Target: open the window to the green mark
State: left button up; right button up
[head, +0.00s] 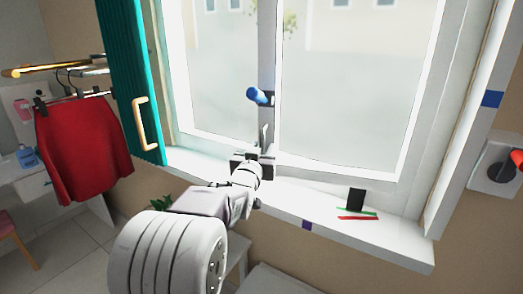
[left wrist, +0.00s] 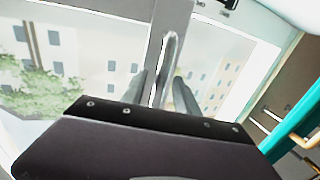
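The window (head: 350,85) has two glass panes with a grey upright (head: 267,50) between them, and it looks shut. A blue grip (head: 258,96) sticks out from this upright. My left gripper (head: 264,135) is just below the blue grip, in front of the upright. In the left wrist view, its two fingers (left wrist: 163,92) stand apart, with a slim grey bar (left wrist: 169,50) showing between and beyond them. I cannot tell whether they touch it. The green mark (head: 365,212) is a thin line on the sill, beside a red line (head: 357,218). My right gripper is out of view.
A black block (head: 356,199) stands on the white sill (head: 395,235) by the marks. A teal door (head: 128,70) with a pale handle (head: 146,124) is left of the window. A red garment (head: 80,145) hangs from a rail further left.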

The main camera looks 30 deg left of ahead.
pick_arm(q)
jog(key=shift+f, duration=0.1)
jog(key=v, duration=0.9)
jog(key=shift+p, duration=0.3)
